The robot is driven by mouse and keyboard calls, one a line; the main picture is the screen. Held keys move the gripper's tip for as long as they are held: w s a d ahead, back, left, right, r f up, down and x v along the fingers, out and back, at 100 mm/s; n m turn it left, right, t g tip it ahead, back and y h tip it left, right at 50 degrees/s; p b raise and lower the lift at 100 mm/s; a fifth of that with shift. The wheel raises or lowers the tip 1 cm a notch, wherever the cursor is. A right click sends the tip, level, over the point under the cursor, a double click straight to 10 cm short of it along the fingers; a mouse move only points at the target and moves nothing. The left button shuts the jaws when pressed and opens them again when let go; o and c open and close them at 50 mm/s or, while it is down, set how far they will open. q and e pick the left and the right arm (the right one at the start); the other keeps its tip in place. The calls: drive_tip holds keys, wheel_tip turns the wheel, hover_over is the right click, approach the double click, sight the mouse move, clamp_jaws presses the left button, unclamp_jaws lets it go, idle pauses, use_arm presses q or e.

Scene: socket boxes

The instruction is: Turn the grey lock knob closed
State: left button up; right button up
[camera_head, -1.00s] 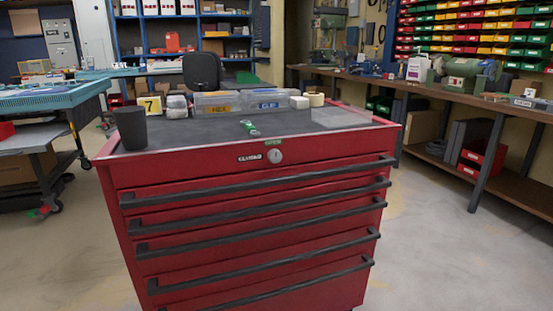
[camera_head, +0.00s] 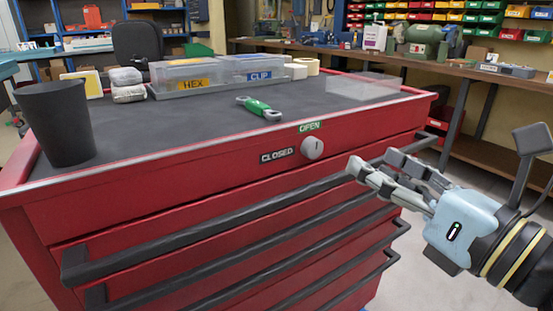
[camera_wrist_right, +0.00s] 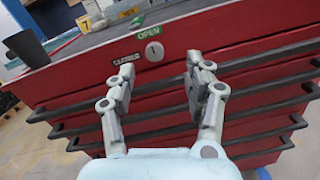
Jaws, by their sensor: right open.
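The round grey lock knob (camera_head: 312,147) is on the upper front of the red tool cabinet (camera_head: 200,190). A green OPEN label (camera_head: 309,126) is above it and a dark CLOSED label (camera_head: 277,155) is to its left. The knob's slot mark looks near upright, towards OPEN. My right gripper (camera_head: 368,170) is right of the knob and apart from it, open and empty. In the right wrist view the knob (camera_wrist_right: 154,51) shows beyond and between the spread fingers (camera_wrist_right: 160,72). My left gripper is not in view.
On the cabinet top are a black cup (camera_head: 58,122), a green-handled tool (camera_head: 259,108), HEX (camera_head: 193,77) and CLIP (camera_head: 257,70) bins and tape rolls. Black drawer handles (camera_head: 220,215) stick out below the knob. A workbench (camera_head: 400,58) stands behind on the right.

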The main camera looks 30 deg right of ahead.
sight(316, 150)
drive_tip(key=shift+n+g+y, duration=0.3)
drive_tip(key=shift+y, duration=0.2)
drive_tip(key=w+p, duration=0.2)
drive_tip(key=w+a+p, duration=0.1)
drive_tip(key=w+p, duration=0.1)
drive_tip(key=w, duration=0.1)
drive_tip(key=w+p, duration=0.3)
drive_tip(key=shift+a+f, duration=0.35)
drive_tip(key=shift+f, duration=0.05)
drive_tip(key=shift+w+f+p, duration=0.25)
drive_tip(key=shift+w+p, duration=0.05)
drive_tip(key=shift+w, duration=0.3)
clamp_jaws()
